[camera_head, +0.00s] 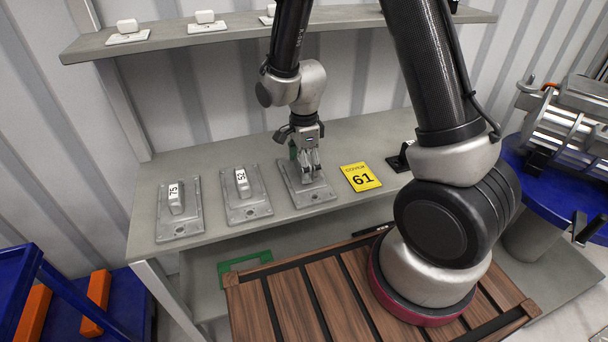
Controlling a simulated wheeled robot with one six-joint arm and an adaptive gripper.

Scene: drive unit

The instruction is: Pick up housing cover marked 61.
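A grey metal housing cover (318,196) lies flat on the workbench, between the cover marked 52 and a yellow card. My gripper (310,170) points down directly over this cover, with its fingers low at the raised middle part. The fingers hide that part and any number on it. I cannot tell whether they are closed on it. The yellow card (361,178) reads "COVER 61" and lies just right of this cover. Two similar covers with raised handles lie to the left: one marked 75 (180,224) and one marked 52 (245,208).
The bench (151,215) has a black item (398,161) right of the card. A shelf (160,45) above holds small white parts. A blue round stand (550,195) with metal machinery is at right; a blue frame with orange bars (96,300) is at lower left.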

